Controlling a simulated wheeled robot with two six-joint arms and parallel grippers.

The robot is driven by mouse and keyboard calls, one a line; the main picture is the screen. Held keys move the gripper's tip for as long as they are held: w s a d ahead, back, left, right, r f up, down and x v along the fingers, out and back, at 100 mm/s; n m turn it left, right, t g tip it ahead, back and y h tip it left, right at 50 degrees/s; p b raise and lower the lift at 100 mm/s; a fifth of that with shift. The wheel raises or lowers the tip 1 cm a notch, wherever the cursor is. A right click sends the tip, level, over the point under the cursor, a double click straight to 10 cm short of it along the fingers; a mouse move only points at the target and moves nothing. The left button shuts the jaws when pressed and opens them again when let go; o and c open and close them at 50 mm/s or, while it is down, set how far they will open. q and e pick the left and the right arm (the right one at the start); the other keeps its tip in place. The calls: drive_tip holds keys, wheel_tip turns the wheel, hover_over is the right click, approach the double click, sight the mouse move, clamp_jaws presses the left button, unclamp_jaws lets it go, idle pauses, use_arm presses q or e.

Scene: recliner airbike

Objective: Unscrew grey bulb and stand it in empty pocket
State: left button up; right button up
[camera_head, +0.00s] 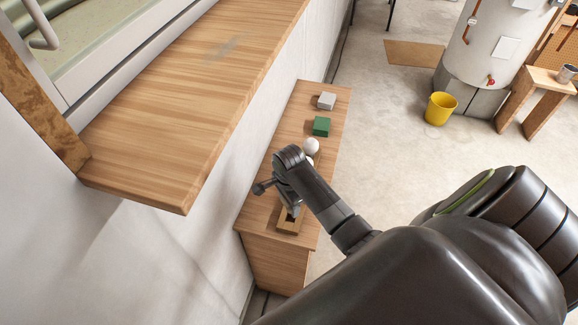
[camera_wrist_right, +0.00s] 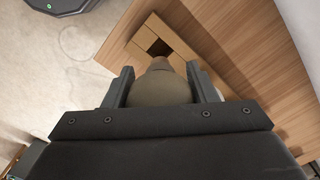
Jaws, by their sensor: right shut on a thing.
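My right gripper (camera_wrist_right: 162,84) is shut on the grey bulb (camera_wrist_right: 160,92), its two fingers on either side of the rounded glass. The bulb's narrower end points toward a wooden block with square pockets (camera_wrist_right: 134,52). A dark empty pocket (camera_wrist_right: 158,47) shows just past that end; whether the bulb touches the block I cannot tell. In the head view the wooden block (camera_head: 288,229) stands at the near end of a low cabinet, below my right wrist. The bulb is hidden there by my right arm. My left gripper is in neither view.
A wide wooden sill (camera_head: 185,110) juts out at the left. A yellow bucket (camera_head: 440,108) stands on the floor.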

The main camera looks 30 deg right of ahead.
sight(289, 208)
drive_tip(key=shift+f+b, duration=0.65)
drive_tip(key=shift+f, duration=1)
drive_tip(key=shift+p, duration=0.55)
drive_tip(key=shift+p, duration=0.45)
drive_tip(key=shift+r, duration=0.1)
idle(0.4)
